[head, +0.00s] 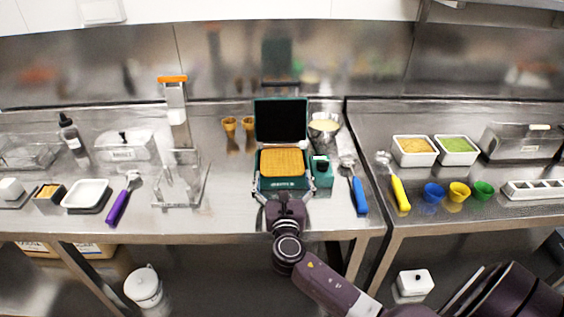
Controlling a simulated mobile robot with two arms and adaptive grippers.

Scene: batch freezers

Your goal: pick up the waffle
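The waffle (283,162) is a golden-brown square with a grid pattern. It lies on the lower plate of a green waffle maker (285,184), whose dark lid (281,120) stands open behind it. My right gripper (284,195) is at the front edge of the waffle maker, with its arm coming in from the lower right. Its two fingers are spread wide, one near each front corner of the maker, and nothing shows between them but the maker's front. The waffle is in full view and apart from the fingers. My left gripper is not in view.
A green box (321,173) stands right beside the waffle maker, with a blue-handled scoop (359,193) further right. A metal bowl (324,130) and two cones (229,126) are behind. Clear counter lies left of the maker.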

